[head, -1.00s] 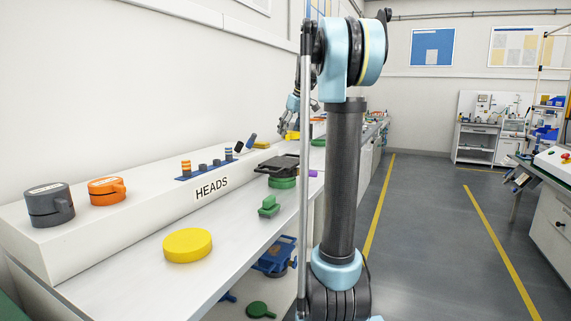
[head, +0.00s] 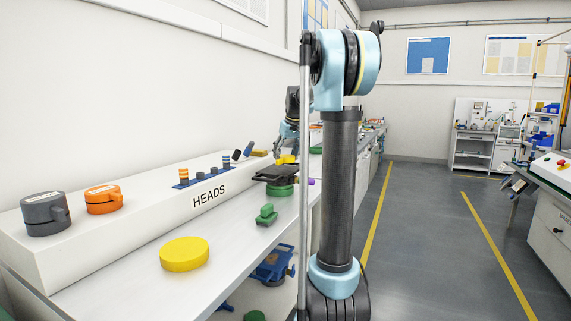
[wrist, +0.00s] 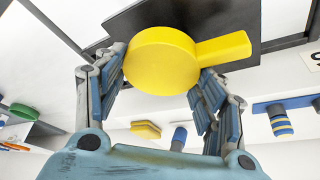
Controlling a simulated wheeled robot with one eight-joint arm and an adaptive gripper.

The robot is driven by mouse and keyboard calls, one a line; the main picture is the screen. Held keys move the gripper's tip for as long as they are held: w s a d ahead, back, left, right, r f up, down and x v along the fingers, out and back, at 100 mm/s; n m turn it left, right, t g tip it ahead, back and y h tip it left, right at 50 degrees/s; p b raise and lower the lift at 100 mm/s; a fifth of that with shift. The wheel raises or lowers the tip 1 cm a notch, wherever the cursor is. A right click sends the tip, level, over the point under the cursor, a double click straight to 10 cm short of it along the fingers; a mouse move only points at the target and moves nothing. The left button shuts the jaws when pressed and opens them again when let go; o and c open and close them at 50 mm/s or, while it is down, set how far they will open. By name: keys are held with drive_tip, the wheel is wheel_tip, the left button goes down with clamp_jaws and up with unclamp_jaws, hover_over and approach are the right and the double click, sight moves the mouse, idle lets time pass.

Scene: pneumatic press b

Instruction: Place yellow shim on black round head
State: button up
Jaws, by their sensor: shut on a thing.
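The yellow shim (wrist: 165,58), a thick disc with a flat tab, is between the fingers of my gripper (wrist: 163,75) in the wrist view, its tab pointing right. In the head view my gripper (head: 285,147) holds the yellow shim (head: 286,159) just over a black flat piece (head: 275,174). That piece sits on a green round base on the bench and also shows behind the shim in the wrist view (wrist: 235,18). I cannot tell whether shim and black piece touch. Whether the black piece is round is unclear.
A dark grey round part (head: 46,214) and an orange one (head: 103,200) stand on the white ledge marked HEADS. A large yellow disc (head: 184,254) and a small green part (head: 267,214) lie on the bench. Striped pegs (head: 183,174) stand on the ledge.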

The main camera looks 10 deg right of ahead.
sight(287, 156)
drive_tip(key=shift+f, duration=1.5)
drive_tip(key=o, duration=1.2)
drive_tip(key=shift+c, duration=0.2)
drive_tip(key=v, duration=1.2)
